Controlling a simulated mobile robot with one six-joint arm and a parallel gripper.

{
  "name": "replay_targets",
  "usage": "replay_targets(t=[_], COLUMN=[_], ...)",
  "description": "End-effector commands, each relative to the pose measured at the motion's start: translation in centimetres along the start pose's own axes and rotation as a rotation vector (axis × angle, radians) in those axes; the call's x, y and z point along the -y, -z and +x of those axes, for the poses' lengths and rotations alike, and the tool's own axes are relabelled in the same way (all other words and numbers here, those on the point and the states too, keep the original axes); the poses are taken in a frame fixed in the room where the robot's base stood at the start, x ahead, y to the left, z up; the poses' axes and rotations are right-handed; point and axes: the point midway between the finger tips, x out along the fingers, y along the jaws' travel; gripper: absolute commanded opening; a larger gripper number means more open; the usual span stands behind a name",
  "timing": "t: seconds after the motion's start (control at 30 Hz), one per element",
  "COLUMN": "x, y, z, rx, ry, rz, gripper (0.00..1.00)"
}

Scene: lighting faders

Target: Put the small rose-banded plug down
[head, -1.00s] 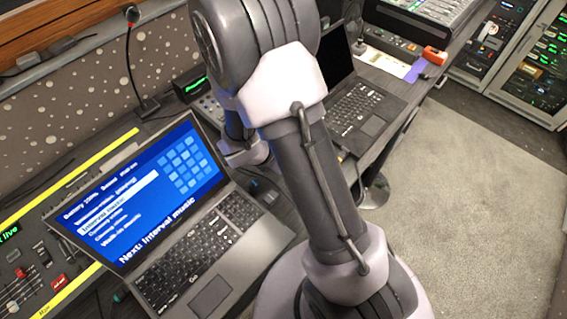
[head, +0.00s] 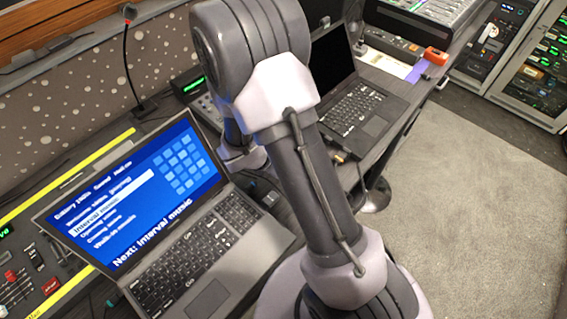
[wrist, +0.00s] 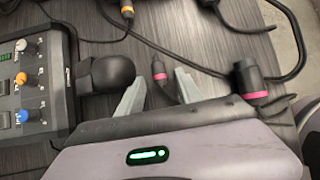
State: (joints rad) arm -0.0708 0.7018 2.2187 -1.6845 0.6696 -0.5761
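In the wrist view the small rose-banded plug (wrist: 158,72) shows between the tips of my gripper's two grey fingers. Its thin dark cable runs back between the fingers. My gripper (wrist: 161,80) is open, with a gap visible on each side of the plug. The plug seems to lie at the dark desk surface, but I cannot tell exact contact. A larger black plug with a rose band (wrist: 254,95) stands to the right, outside the fingers. In the head view my own arm hides the gripper and the plug.
A black rounded object (wrist: 106,74) sits close left of the left finger. A control box with coloured knobs (wrist: 32,85) is at the far left. An orange-banded plug (wrist: 127,11) and loose cables lie beyond. Two laptops (head: 180,255) (head: 362,108) flank my arm in the head view.

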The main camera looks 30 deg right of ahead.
Motion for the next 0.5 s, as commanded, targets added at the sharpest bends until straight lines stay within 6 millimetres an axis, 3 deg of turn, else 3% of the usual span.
replay_targets(t=[0.17,0.5], x=[-0.1,-0.1], y=[-0.4,-0.6], z=[-1.2,-10.5], rx=[0.0,0.0], ry=[-0.001,-0.003], rz=[-0.001,-0.001], gripper=[0.42,0.42])
